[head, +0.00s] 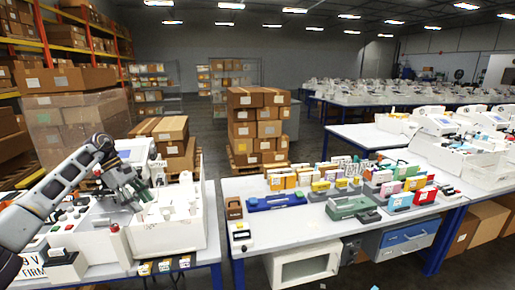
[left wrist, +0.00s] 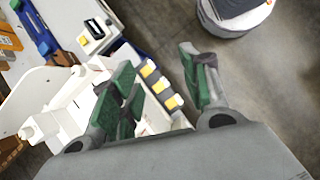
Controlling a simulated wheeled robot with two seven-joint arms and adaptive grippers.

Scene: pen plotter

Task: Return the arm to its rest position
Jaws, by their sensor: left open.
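My left arm comes in from the left in the head view. Its gripper (head: 138,192) hangs over the white pen plotter (head: 170,236) on the left table. In the left wrist view the gripper (left wrist: 160,80) is open, its green-padded fingers well apart with nothing between them. The white plotter body (left wrist: 65,112) shows behind and left of the fingers there. How far the fingertips are above the plotter, I cannot tell. My right gripper is in neither view.
A control panel with knobs and a red button (head: 115,228) sits left of the plotter. The table on the right (head: 285,232) carries a blue tool (head: 276,202), a green tool (head: 350,207) and several coloured boxes. Stacked cartons (head: 257,125) stand behind. Floor shows between the tables.

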